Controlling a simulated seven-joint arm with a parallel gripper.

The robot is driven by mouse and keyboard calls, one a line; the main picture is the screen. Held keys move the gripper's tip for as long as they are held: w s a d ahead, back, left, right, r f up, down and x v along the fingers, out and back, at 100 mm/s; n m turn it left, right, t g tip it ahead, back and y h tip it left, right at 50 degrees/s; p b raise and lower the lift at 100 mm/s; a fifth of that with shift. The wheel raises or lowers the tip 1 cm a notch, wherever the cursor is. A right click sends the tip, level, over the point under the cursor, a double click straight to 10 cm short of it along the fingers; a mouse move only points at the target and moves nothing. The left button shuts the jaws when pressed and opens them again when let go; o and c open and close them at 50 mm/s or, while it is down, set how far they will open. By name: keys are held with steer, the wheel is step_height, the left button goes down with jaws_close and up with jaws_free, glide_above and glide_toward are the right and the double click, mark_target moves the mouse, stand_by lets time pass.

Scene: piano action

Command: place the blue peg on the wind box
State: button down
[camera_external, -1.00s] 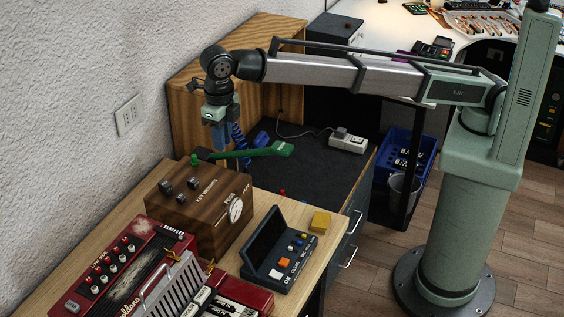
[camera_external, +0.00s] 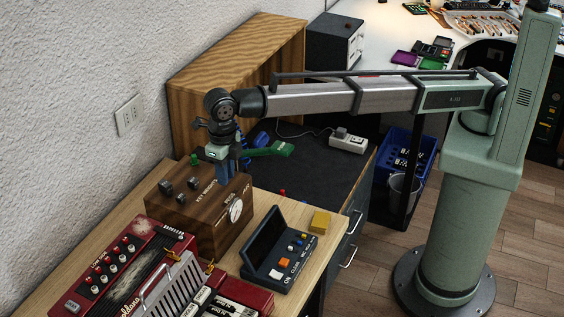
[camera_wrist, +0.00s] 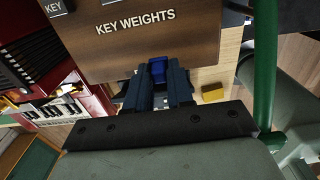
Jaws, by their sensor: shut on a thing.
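My gripper (camera_external: 226,180) points down over the wooden box (camera_external: 205,212) lettered KEY WEIGHTS. In the wrist view my gripper (camera_wrist: 159,78) is shut on the blue peg (camera_wrist: 158,70), whose end shows between the fingertips. The wooden box (camera_wrist: 110,45) fills the upper middle of that view, and the peg overlaps its edge in the picture. Whether the peg touches the box cannot be told. The box has dark knobs and a white dial. I see no label reading wind box.
A green peg (camera_external: 194,159) stands at the box's back left. A green long-handled thing (camera_external: 272,149) lies behind my gripper. A console (camera_external: 278,248), a yellow block (camera_external: 320,222) and a red accordion-like unit (camera_external: 120,270) are nearby. The dark worktop (camera_external: 325,170) has free room.

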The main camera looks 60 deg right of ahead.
steer(key=shift+f, duration=1.4)
steer(key=shift+f, duration=0.1)
steer(key=c, duration=1)
jaws_free()
step_height(320, 180, up, 12)
steer(key=shift+r, duration=0.15)
